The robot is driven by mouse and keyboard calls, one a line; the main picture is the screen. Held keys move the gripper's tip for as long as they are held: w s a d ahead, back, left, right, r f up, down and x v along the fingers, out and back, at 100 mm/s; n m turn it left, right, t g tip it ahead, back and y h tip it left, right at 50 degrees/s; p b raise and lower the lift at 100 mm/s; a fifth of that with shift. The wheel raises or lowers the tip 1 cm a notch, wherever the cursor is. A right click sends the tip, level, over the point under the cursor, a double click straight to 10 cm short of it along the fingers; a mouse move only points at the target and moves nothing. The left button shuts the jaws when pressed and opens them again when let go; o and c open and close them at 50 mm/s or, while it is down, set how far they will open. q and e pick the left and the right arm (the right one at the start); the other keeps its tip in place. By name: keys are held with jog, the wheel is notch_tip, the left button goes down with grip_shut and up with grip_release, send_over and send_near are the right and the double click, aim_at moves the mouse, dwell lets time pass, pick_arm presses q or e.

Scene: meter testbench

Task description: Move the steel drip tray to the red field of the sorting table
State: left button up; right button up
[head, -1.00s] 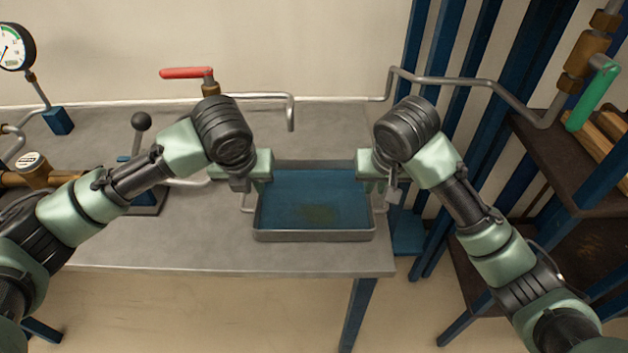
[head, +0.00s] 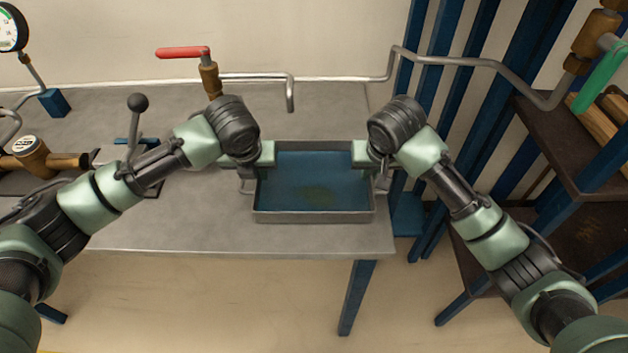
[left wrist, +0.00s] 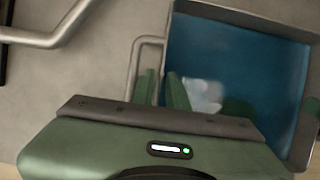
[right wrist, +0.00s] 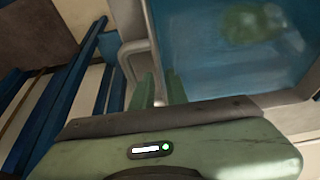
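The steel drip tray (head: 313,217) rests on the grey steel table near its right end. It has a dark blue inside with a murky patch, and a bent rod handle on each short side. My left gripper (head: 258,160) is at the tray's left wall. In the left wrist view its fingers (left wrist: 162,90) stand close together on both sides of the wall, inside the handle loop. My right gripper (head: 368,160) is at the right wall, and the right wrist view shows its fingers (right wrist: 162,88) likewise close about that wall. The contact faces are hidden. No red field is visible.
A pipe with a red lever (head: 182,52) runs behind the tray. A black-knobbed lever (head: 138,103) and brass fittings (head: 42,153) stand at left, near my left arm. Blue posts (head: 500,90) and a dark shelf (head: 565,150) flank my right arm. The table's front strip is clear.

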pick_arm(q)
jog(key=shift+w+f, duration=0.3)
jog(key=shift+f, duration=0.3)
pick_arm(e)
jog(key=shift+w+f, duration=0.25)
jog(key=shift+f, duration=0.4)
pick_arm(q)
grip_shut()
pick_arm(e)
grip_shut()
pick_arm(q)
jog(key=shift+r, duration=0.15)
pick_arm(e)
jog(key=shift+r, duration=0.15)
